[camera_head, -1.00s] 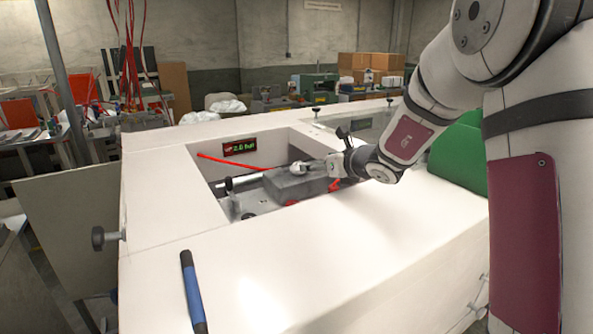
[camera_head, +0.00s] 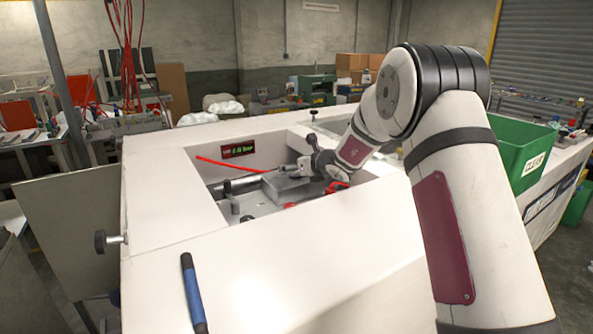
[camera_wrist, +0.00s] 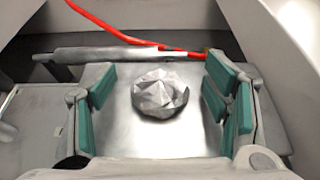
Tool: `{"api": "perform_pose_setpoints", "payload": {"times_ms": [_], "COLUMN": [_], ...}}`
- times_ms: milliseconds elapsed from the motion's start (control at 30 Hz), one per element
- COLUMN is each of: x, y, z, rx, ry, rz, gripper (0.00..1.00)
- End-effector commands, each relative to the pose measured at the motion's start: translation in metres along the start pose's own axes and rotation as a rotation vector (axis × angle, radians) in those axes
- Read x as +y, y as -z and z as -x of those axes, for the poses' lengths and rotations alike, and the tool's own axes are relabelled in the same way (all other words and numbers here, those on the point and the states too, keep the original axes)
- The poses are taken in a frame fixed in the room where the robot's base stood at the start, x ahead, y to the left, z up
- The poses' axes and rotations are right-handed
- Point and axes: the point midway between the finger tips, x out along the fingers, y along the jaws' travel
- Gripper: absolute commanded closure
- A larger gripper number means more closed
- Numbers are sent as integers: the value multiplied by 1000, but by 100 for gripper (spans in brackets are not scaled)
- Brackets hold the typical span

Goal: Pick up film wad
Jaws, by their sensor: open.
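The film wad (camera_wrist: 160,94) is a crumpled whitish-grey ball. In the wrist view it lies on a flat grey metal surface (camera_wrist: 125,130) in the middle of the picture. My gripper (camera_wrist: 160,92) is open, with teal-padded fingers to the left and right of the wad and gaps on both sides. In the head view my gripper (camera_head: 295,174) is small and down inside the recess of the white machine (camera_head: 160,215). The wad cannot be made out there.
A blue-handled tool (camera_head: 192,290) lies on the white top. A green bin (camera_head: 520,155) marked "CLEAN" stands at the right.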

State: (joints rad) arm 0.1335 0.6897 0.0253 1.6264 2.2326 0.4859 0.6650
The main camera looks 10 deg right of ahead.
Motion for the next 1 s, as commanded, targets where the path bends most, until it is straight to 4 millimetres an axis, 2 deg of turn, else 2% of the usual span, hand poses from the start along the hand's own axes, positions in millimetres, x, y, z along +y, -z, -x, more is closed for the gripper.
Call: {"api": "perform_pose_setpoints", "payload": {"times_ms": [267, 433, 467, 833, 1000], "x": [0, 0, 0, 0, -1], "y": [0, 0, 0, -2, -23], "z": [-3, -3, -3, -2, 5], "rx": [0, 0, 0, -1, -5], "ry": [0, 0, 0, 1, 1], "rz": [0, 0, 0, 1, 2], "gripper": [30, 66, 69, 69, 69]}}
